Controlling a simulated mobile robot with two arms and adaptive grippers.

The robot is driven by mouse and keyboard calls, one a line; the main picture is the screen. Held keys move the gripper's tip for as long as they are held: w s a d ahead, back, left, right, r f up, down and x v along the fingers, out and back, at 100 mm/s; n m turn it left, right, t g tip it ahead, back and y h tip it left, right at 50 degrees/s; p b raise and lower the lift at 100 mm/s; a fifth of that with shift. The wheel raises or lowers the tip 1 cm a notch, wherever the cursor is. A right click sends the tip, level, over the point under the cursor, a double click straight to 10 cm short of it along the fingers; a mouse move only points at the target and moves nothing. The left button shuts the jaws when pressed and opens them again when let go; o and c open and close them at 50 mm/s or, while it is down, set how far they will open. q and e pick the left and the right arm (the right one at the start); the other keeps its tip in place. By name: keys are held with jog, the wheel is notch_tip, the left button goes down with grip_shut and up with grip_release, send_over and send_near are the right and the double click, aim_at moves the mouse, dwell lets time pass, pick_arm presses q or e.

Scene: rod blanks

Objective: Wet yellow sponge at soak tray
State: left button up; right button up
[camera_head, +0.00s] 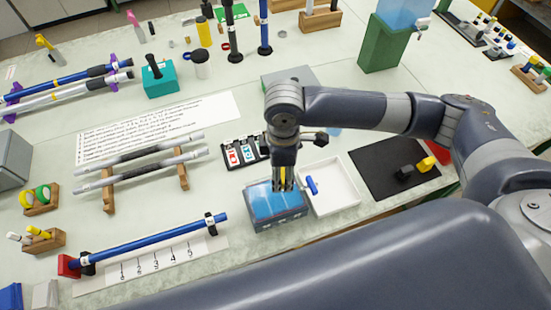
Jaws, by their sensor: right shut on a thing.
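My right gripper (283,184) points straight down over the soak tray (282,225), a grey-walled box with blue liquid. It is shut on the yellow sponge (282,174), which shows only as a narrow strip between the fingers. The fingertips are at the tray's back right part. I cannot tell whether the sponge touches the liquid. My left gripper is not in view.
A white tray (345,198) with a blue-handled tool stands right beside the soak tray. A blue rod (155,240) on supports lies to the left. Behind is a small rack of cards (232,155).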

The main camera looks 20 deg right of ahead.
jog(key=shift+s+a+r+n+p, duration=0.1)
jog(key=shift+a+r+n+p, duration=0.3)
jog(key=shift+n, duration=0.4)
jog(key=shift+a+f+n+p, duration=0.15)
jog(key=shift+a+n+p, duration=0.2)
jog(key=shift+n, duration=0.15)
jog(key=shift+a+f+n, duration=0.1)
jog(key=shift+a+n, duration=0.05)
jog(key=shift+n, duration=0.15)
jog(key=shift+s+a+f, duration=0.1)
jog(key=shift+f, duration=0.15)
jog(key=shift+f+b, duration=0.55)
jog(key=shift+b, duration=0.05)
notch_tip(320, 180, down, 2)
jog(key=b, duration=0.3)
jog(key=shift+f, duration=0.2)
notch_tip(320, 180, down, 3)
jog(key=b, duration=0.3)
jog(key=shift+r+b, duration=0.1)
jog(key=shift+b, duration=0.25)
jog(key=shift+f, duration=0.25)
jog(key=shift+f+b, duration=0.45)
jog(key=shift+f, duration=1.35)
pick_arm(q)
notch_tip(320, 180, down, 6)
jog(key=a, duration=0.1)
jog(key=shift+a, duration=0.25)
